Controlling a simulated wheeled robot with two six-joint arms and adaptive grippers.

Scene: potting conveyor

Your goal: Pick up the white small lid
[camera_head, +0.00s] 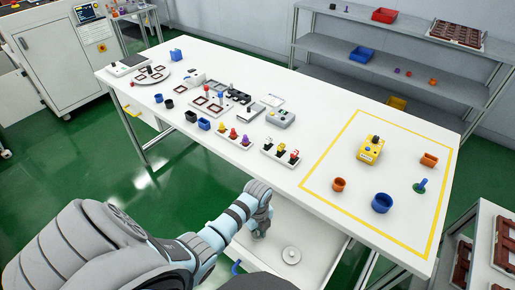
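A small round whitish lid (291,256) with a raised middle lies on a low white surface (318,241) below the table's front edge. My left gripper (259,232) is at the end of my grey and light-blue arm, coming in from the lower left. It is in front of the table edge, to the left of and above the lid in the picture, apart from it. The fingers are small and partly hidden by the wrist, so I cannot tell whether they are open. My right gripper is not in view.
The white table (330,110) holds small pots, pegs and trays. A yellow outline on its right encloses a yellow box (370,150), orange pots and a blue pot (381,203). A blue piece (236,267) shows beside my arm. Shelves (400,70) stand behind.

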